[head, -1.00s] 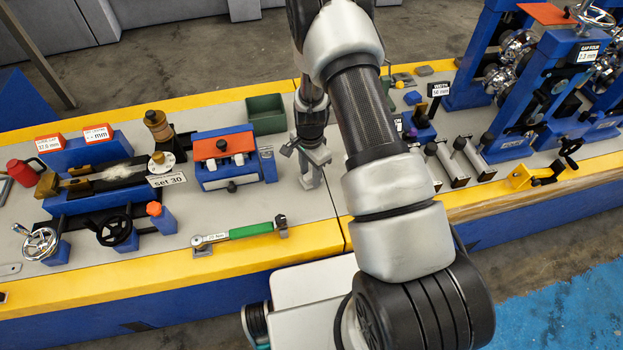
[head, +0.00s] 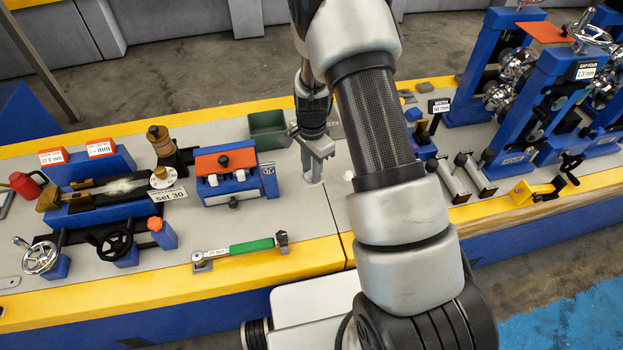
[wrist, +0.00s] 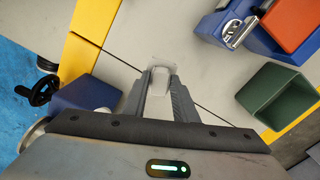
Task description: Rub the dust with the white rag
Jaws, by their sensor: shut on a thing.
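My gripper (head: 318,158) points down over the grey bench top, right of the blue box with the orange top. In the wrist view its fingers (wrist: 160,84) are closed on a small white thing, which looks like the white rag (wrist: 161,74). The rag also shows below the fingertips in the head view (head: 314,178); I cannot tell whether it touches the bench. A pale, dusty-looking smear (head: 120,186) lies along the bar of the blue fixture at the left, beside the "set 30" label. I cannot tell for sure that it is the dust.
A green open bin (head: 267,130) stands just behind my gripper. The orange-topped blue box (head: 228,178) stands left of it. A green-handled wrench (head: 248,247) lies near the yellow front edge. Roller stands (head: 500,90) fill the right. Bare bench lies around the seam.

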